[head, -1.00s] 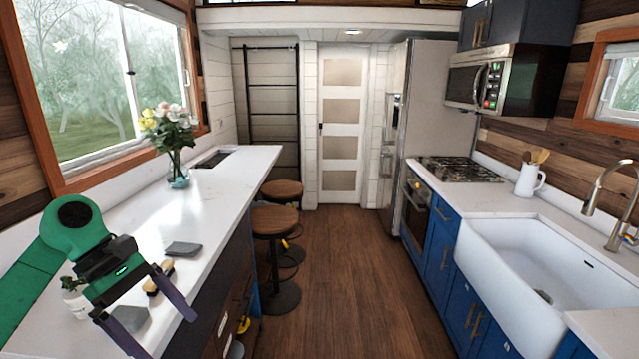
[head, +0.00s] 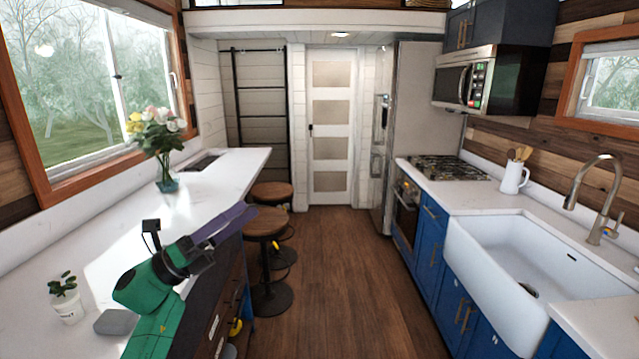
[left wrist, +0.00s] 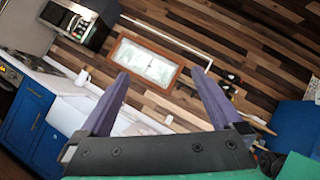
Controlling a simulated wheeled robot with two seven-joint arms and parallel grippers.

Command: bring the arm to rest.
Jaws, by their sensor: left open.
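My left gripper (head: 232,220) is at the end of my green arm, over the front edge of the white counter on the left. Its purple fingers point away to the upper right in the head view. In the left wrist view the two fingers (left wrist: 160,85) stand wide apart with nothing between them. That view faces the sink side and its wooden wall, tilted. My right gripper is not in view.
On the counter (head: 215,185) are a small potted plant (head: 66,303), a grey block (head: 116,322) and a flower vase (head: 165,175). Stools (head: 268,222) stand beside it. The wooden floor (head: 335,270) is clear. The sink (head: 520,260) is on the right.

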